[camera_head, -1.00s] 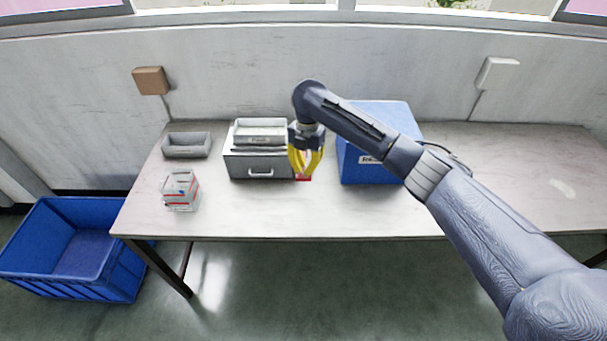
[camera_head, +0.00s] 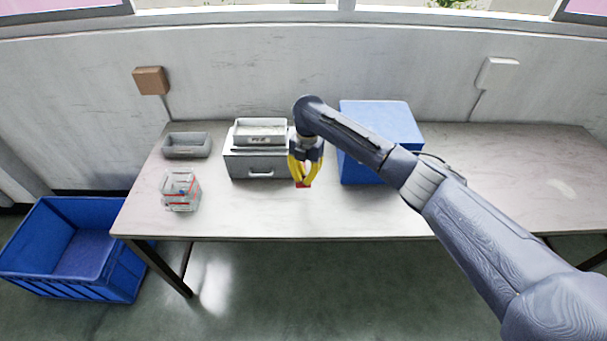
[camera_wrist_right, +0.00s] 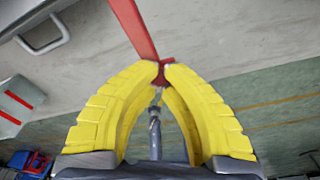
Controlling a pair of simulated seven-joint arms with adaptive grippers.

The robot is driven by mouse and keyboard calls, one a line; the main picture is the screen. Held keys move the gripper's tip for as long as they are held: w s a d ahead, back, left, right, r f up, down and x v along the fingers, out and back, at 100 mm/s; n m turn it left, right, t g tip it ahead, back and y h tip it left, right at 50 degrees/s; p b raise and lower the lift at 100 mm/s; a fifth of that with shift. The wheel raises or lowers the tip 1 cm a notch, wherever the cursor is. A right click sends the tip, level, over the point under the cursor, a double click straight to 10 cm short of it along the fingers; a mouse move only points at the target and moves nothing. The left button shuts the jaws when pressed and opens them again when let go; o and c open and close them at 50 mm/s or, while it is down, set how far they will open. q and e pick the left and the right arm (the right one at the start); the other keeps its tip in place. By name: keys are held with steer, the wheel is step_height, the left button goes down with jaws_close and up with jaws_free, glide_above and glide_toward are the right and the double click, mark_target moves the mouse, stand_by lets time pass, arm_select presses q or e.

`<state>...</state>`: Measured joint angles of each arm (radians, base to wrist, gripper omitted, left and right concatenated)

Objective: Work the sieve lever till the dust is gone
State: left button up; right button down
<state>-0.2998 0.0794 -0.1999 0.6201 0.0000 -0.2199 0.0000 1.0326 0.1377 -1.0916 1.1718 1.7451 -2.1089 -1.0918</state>
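The sieve is a grey box (camera_head: 243,166) with a handled drawer front, standing at the middle left of the table with a pale tray (camera_head: 261,141) on top. Its red lever (camera_wrist_right: 135,28) runs down to my fingertips in the right wrist view; only a red tip shows in the head view (camera_head: 303,185). My right gripper (camera_head: 303,183), with yellow fingers, is at the box's right front. Its fingertips (camera_wrist_right: 160,68) meet around the lever's end. Dust inside the tray is too small to make out. My left gripper is out of view.
A blue box (camera_head: 380,125) stands right of the sieve, behind my right arm. A grey tray (camera_head: 186,147) and a clear container with red marks (camera_head: 180,190) are on the left. A blue crate (camera_head: 105,282) is on the floor. The table's front middle is clear.

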steer(key=shift+f, duration=0.25)
steer(key=shift+w+d+r, duration=0.3)
steer(key=shift+w+d, duration=0.05)
steer(key=shift+w, duration=0.35)
steer(key=shift+w+d+r, duration=0.25)
steer(key=shift+w+d, duration=0.1)
steer(key=shift+w, duration=0.3)
step_height(320, 180, up, 12)
steer(key=w, duration=0.1)
steer(key=shift+d, duration=0.2)
stand_by(0.7)
steer(key=s, duration=0.1)
steer(key=s+a+f, duration=0.1)
steer(key=s, duration=0.1)
steer(key=shift+a+f, duration=0.3)
steer(key=shift+f, duration=0.05)
